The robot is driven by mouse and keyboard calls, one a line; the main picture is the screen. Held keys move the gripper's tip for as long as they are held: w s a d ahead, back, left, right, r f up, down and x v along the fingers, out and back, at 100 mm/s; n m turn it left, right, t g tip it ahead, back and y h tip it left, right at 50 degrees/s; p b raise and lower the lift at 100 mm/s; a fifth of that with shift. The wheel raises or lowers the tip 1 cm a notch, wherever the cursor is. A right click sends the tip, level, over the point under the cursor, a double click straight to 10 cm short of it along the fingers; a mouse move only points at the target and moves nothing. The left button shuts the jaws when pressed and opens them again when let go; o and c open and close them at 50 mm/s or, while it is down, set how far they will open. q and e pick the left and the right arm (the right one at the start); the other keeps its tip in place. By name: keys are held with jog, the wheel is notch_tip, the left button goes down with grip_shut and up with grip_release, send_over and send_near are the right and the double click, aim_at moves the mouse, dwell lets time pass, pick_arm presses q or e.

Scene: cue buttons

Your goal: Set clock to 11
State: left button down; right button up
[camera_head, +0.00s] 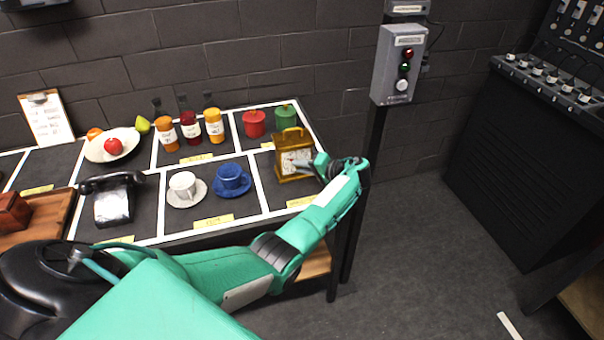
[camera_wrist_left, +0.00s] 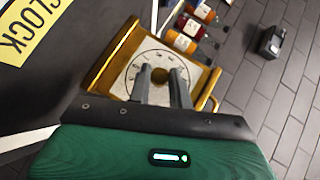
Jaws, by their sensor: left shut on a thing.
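The clock (camera_head: 290,140) is a gold, box-shaped case with a top handle and a white dial, standing at the right end of the table. In the left wrist view the clock (camera_wrist_left: 112,60) appears tilted, its round white dial facing the camera. A round brass knob (camera_wrist_left: 160,75) sits at the dial's centre. My left gripper (camera_head: 312,165) reaches the clock's front from the right. In the left wrist view its two grey fingers (camera_wrist_left: 160,84) are shut on the knob, one on each side. The fingers hide part of the dial, and I cannot read the hand's position.
A blue cup (camera_head: 232,177) on a saucer and a white cup (camera_head: 183,185) stand left of the clock. Red (camera_head: 254,123) and green (camera_head: 285,116) canisters stand behind it. A grey box with lights (camera_head: 398,65) is mounted on a post to the right.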

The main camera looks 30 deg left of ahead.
pick_arm(q)
jog(key=m+y+b, duration=0.2)
jog(key=shift+f+g+b, duration=0.3)
jog(key=shift+b, duration=0.05)
jog(key=shift+m+y+b, duration=0.3)
jog(key=shift+y, duration=0.2)
pick_arm(e)
jog(key=shift+w+f, duration=0.45)
jog(key=shift+f, duration=0.4)
jog(key=shift+w+f, duration=0.45)
jog(key=shift+f, duration=0.35)
pick_arm(q)
jog(key=c, duration=1.3)
grip_release()
jog(key=shift+d, duration=0.1)
